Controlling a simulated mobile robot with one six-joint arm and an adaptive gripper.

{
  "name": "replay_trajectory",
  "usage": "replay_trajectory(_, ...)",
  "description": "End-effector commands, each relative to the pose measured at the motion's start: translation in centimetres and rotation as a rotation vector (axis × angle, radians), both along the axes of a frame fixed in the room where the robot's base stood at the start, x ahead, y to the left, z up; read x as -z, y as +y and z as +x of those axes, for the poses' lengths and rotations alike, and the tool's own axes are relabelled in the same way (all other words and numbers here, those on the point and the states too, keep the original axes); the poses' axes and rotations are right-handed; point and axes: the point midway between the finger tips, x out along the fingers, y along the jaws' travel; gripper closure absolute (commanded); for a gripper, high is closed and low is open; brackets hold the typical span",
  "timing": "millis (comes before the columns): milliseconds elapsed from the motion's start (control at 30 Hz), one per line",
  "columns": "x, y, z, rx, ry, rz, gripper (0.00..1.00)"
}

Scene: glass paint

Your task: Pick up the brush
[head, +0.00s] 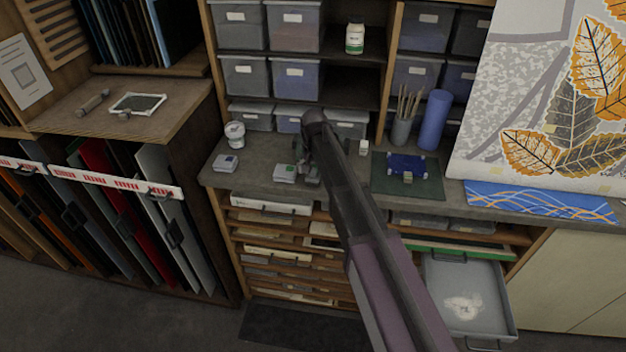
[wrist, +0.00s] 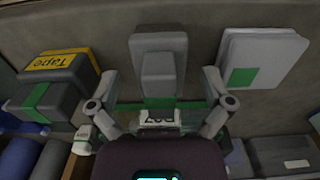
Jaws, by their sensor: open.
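My gripper (head: 307,172) hangs low over the grey worktop, left of centre in the head view. In the wrist view my gripper (wrist: 158,88) is open, with one finger on each side of a stepped grey block-like thing (wrist: 158,50). A gap shows between the fingers and its sides. I cannot tell whether this thing is the brush. Several thin brushes (head: 409,98) stand upright in a grey cup (head: 401,131) at the back right of the worktop, apart from my gripper.
A pale stack with a green label (wrist: 258,52) and a box marked Tape (wrist: 62,68) flank the grey thing. A blue roll (head: 433,120) stands beside the cup. An open drawer (head: 472,285) juts out at lower right. A white tub (head: 235,134) stands left.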

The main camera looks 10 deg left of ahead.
Motion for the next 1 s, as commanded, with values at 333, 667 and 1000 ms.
replay_trajectory(333, 1.51, 0.02, 0.0, 0.0, 0.0, 0.0, 0.0)
replay_trajectory(667, 1.45, 0.02, 0.0, 0.0, 0.0, 0.0, 0.0)
replay_trajectory(1000, 1.46, 0.01, 0.0, 0.0, 0.0, 0.0, 0.36)
